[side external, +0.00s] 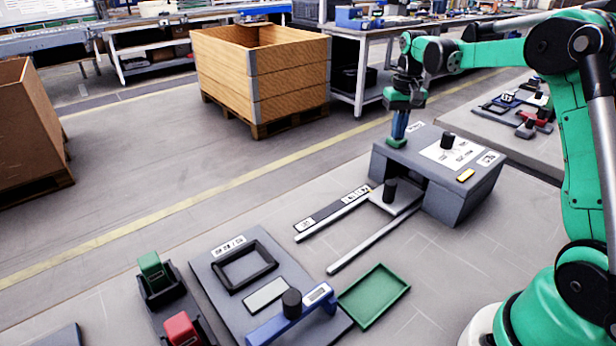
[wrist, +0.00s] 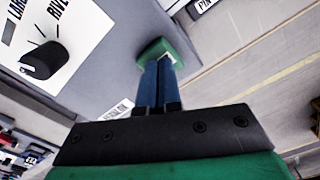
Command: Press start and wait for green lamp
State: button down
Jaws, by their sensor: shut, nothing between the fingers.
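A grey box-shaped machine (side external: 405,160) stands on the work surface, with a black knob (side external: 448,140) and a white label on its top; the knob also shows in the wrist view (wrist: 42,60). A green block-like piece (side external: 397,142), possibly the start button, sits at the machine's edge; it also shows in the wrist view (wrist: 155,47). My gripper (side external: 399,134) points down at this piece with its blue fingers shut and empty. In the wrist view its fingertips (wrist: 158,62) overlap the green piece; I cannot tell whether they press it. No lit green lamp can be made out.
A small yellow piece (side external: 466,175) is on the machine. A green tray (side external: 375,297), a blue handled device (side external: 270,330) and a black frame (side external: 245,267) lie in the foreground.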

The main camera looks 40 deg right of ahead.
jog(key=shift+r, duration=3.35)
jog(key=shift+r, duration=0.1)
notch_tip(320, 180, up, 6)
jog(key=shift+f, duration=0.1)
jog(key=s+a+n+t, duration=0.2)
jog(key=a+n+t, duration=0.1)
jog(key=a, duration=0.8)
jog(key=s+a+f+n+t, duration=0.3)
jog(key=s+a+f+t, duration=0.1)
jog(key=s+a+f, duration=0.4)
jog(key=shift+s+a+f, duration=0.4)
jog(key=shift+a+f, duration=0.1)
jog(key=shift+f, duration=0.45)
